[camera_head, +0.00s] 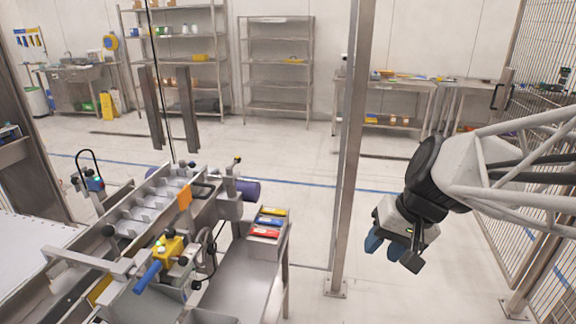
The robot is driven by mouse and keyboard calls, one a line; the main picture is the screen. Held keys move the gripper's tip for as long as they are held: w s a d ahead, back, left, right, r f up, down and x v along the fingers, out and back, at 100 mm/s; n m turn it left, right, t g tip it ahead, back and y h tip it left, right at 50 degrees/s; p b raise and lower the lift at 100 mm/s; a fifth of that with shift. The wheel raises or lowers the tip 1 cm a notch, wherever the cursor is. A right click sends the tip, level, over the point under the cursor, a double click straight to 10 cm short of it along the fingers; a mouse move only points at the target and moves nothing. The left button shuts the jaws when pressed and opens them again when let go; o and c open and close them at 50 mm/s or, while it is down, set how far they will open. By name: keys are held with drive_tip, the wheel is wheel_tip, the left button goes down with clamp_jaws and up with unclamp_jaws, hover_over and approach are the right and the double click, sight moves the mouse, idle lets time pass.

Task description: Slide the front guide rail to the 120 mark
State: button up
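The conveyor machine (130,258) stands at the left and runs from lower left toward the middle, with long metal side rails along its pocketed track (135,219). I cannot tell for sure which rail is the front guide rail, and no scale or 120 mark is legible. A yellow block with a blue handle (148,277) sits at the machine's near side. My gripper (385,246) hangs at the right with blue fingertips pointing down. The fingers look apart with nothing between them. It is far from the machine and touches nothing.
A metal post (351,150) stands between my gripper and the machine. A mesh fence (540,80) closes the right side. Shelves (277,65) and tables line the back. The floor around my gripper is clear.

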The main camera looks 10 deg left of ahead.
drive_tip(key=w+a+g+y, duration=0.1)
drive_tip(key=w+a+y, duration=0.3)
drive_tip(key=w+a, duration=0.75)
drive_tip(key=y, duration=0.8)
approach(212, 192)
drive_tip(key=shift+m, duration=0.4)
drive_tip(key=a, duration=0.4)
drive_tip(key=shift+w+a+f, duration=0.15)
drive_tip(key=shift+a+f, duration=0.2)
drive_tip(key=shift+f, duration=0.05)
drive_tip(key=shift+a, duration=0.1)
drive_tip(key=shift+a+f, duration=0.25)
drive_tip(key=shift+a, duration=1)
drive_tip(key=shift+a+f, duration=0.3)
drive_tip(key=shift+a, duration=0.95)
drive_tip(key=shift+a+f, duration=0.25)
drive_tip(key=shift+a, duration=0.95)
drive_tip(key=shift+c, duration=0.2)
clamp_jaws()
